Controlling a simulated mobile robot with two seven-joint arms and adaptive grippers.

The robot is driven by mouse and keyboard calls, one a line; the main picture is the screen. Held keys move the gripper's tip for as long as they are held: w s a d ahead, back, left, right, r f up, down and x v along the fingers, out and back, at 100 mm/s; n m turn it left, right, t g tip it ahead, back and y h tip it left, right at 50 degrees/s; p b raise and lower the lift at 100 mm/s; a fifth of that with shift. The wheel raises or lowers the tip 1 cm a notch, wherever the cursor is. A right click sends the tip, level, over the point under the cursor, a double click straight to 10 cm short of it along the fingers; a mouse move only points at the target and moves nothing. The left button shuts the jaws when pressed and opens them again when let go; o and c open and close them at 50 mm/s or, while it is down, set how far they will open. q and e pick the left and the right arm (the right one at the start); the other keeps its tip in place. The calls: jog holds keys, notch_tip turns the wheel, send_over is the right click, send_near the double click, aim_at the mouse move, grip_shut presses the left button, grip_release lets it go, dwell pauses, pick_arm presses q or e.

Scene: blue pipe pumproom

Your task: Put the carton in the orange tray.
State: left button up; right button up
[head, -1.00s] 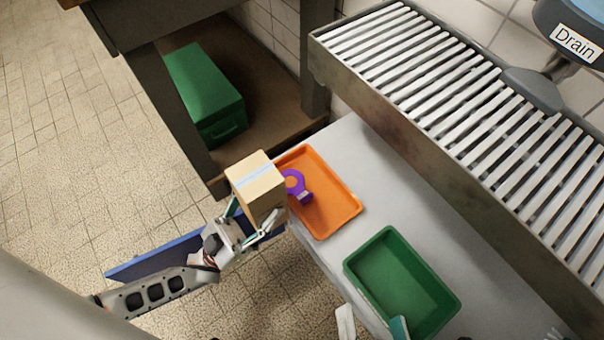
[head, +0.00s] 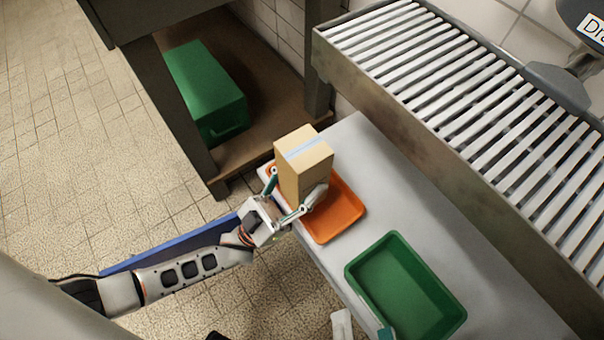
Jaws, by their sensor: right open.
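The carton (head: 304,165) is a tan box with a pale tape strip, upright over the left part of the orange tray (head: 345,213). I cannot tell whether its base touches the tray. My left gripper (head: 286,194), its arm coming in from the left, has its fingers on either side of the carton's lower part and holds it. The carton and gripper hide much of the tray's inside. My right gripper (head: 363,329) shows only as two separated fingertips at the bottom edge, open, near the green tray.
An empty green tray (head: 405,290) stands on the grey table (head: 375,165), close to the orange tray. A roller conveyor (head: 470,100) runs along the table's far right side. A green box (head: 207,90) sits on a low shelf at the upper left, beside a dark post.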

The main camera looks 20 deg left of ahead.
pick_arm(q)
jog(key=o, duration=0.3)
jog(key=v, duration=1.2)
dwell(0.3)
